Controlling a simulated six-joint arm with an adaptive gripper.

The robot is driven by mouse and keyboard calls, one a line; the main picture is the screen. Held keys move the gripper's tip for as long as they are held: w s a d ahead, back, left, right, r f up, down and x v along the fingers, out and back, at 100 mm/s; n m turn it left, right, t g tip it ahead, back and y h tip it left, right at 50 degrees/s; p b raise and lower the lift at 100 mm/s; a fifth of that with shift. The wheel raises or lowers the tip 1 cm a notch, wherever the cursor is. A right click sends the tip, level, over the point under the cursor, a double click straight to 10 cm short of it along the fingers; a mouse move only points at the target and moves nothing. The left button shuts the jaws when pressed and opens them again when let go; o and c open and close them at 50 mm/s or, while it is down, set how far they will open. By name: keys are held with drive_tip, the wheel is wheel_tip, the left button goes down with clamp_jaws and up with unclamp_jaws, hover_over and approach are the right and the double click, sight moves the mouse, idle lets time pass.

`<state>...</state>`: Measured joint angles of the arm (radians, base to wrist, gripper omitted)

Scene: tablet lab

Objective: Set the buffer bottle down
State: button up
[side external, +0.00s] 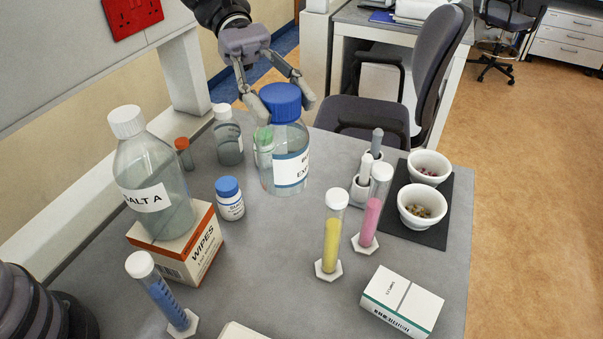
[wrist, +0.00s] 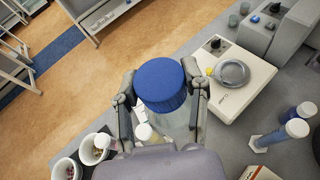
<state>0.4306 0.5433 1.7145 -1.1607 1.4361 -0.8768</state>
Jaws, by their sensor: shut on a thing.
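The buffer bottle (side external: 284,160) is a clear bottle with a blue cap and a white label, upright at the back of the grey bench in the side view. My gripper (side external: 287,98) is above it with its fingers on both sides of the blue cap, shut on it. In the wrist view the blue cap (wrist: 161,84) sits between the two fingers of my gripper (wrist: 163,92). The bottle's base is at or just above the bench top; I cannot tell whether it touches.
Left of the bottle stand a small green-capped vial (side external: 264,146), a white-capped bottle (side external: 228,136) and a blue-capped jar (side external: 229,198). A large bottle (side external: 153,180) stands on a wipes box (side external: 190,247). Tubes (side external: 332,235) stand at right. The bench centre is clear. A balance (wrist: 240,85) shows in the wrist view.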

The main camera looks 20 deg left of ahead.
drive_tip(key=w+a+n+t+h, duration=0.15)
drive_tip(key=w+n+t, duration=0.25)
drive_tip(key=w, duration=0.5)
drive_tip(key=w+a+n+t+h, duration=0.1)
drive_tip(key=w+a+n+t, duration=0.25)
drive_tip(key=w, duration=0.55)
wheel_tip(320, 180, down, 28)
drive_tip(key=shift+s+d+m, duration=0.35)
drive_tip(key=shift+s+d, duration=0.05)
drive_tip(key=shift+d, duration=0.05)
drive_tip(key=o, duration=1.2)
drive_tip(key=shift+f, duration=0.1)
